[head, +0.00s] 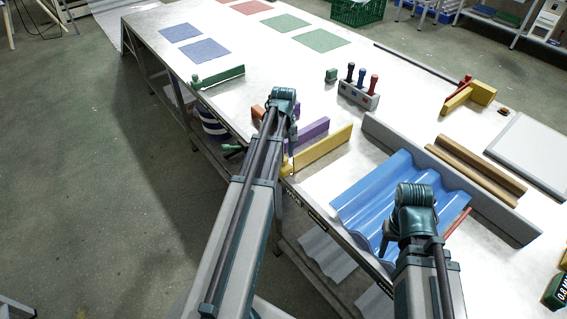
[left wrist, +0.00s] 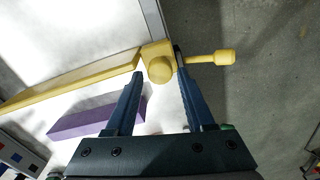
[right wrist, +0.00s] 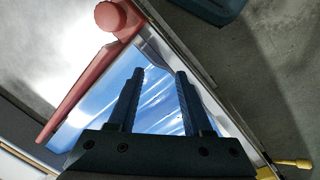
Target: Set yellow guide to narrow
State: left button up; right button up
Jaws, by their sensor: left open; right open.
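The yellow guide (head: 325,147) is a long bar lying on the table beside the blue corrugated sheet (head: 372,187). In the left wrist view the yellow guide (left wrist: 85,84) ends in a block with a round knob (left wrist: 160,70) and a lever (left wrist: 212,58) reaching past the table edge. My left gripper (left wrist: 159,62) is open, with a fingertip on either side of the knob; I cannot tell whether they touch it. My right gripper (right wrist: 160,74) is open and empty over the blue sheet (right wrist: 155,95).
A red guide (right wrist: 85,85) with a round knob lies beside the blue sheet. A purple bar (head: 305,133) lies near the yellow guide, and a green bar (head: 220,77) farther left. A grey rail (head: 440,172) and a block with colored handles (head: 357,95) stand beyond.

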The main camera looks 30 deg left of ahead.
pick_arm(q)
jog(key=shift+f, duration=0.65)
jog(key=shift+r, duration=0.1)
grip_shut()
dwell(0.9)
